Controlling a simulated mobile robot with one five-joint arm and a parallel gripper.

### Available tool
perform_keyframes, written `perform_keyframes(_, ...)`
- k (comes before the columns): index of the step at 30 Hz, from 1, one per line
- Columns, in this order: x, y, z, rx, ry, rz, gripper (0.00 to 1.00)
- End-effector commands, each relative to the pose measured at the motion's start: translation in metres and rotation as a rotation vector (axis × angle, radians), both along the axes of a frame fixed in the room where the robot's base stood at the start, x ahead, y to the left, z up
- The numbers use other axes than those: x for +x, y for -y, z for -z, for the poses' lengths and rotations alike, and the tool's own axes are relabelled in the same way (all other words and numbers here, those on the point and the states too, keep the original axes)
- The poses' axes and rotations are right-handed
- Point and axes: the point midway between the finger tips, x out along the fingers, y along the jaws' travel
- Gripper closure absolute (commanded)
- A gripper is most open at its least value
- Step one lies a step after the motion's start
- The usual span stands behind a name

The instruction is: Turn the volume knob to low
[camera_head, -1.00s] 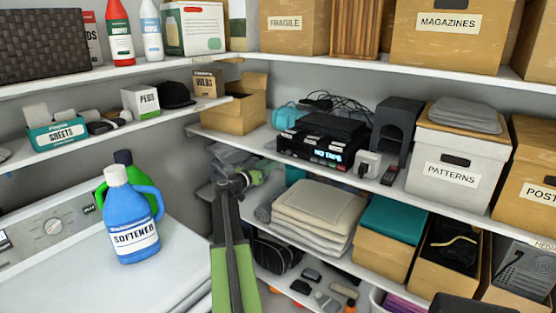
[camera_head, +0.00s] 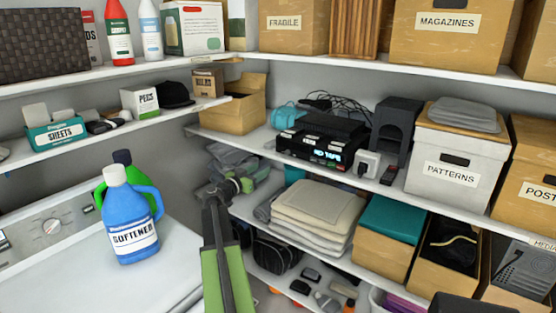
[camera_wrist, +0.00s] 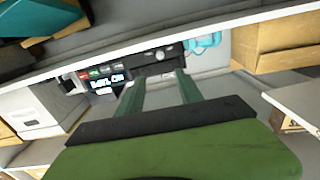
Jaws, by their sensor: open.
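A black tape player (camera_head: 315,150) with a lit "NO TAPE" display stands on the middle shelf. In the wrist view the player (camera_wrist: 103,76) appears turned over, and a small round knob (camera_wrist: 160,54) seems to sit on its dark front. The knob's setting is too small to read. My gripper (camera_wrist: 158,79) is open and empty, its two green fingers pointing towards the player's front and apart from it. In the head view my gripper (camera_head: 243,186) is small, below and left of the player.
The middle shelf's white edge (camera_head: 330,178) runs below the player. A white plug adapter (camera_head: 367,163) and a dark stand (camera_head: 397,130) are to its right, an open cardboard box (camera_head: 235,108) to its left. Folded cloths (camera_head: 317,212) lie below.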

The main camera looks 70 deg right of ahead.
Motion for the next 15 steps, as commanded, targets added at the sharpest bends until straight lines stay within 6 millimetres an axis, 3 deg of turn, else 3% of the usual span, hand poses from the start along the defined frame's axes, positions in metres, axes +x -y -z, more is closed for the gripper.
perform_keyframes(15, -0.028, 0.12, 0.0, 0.0, -0.001, 0.003, 0.57)
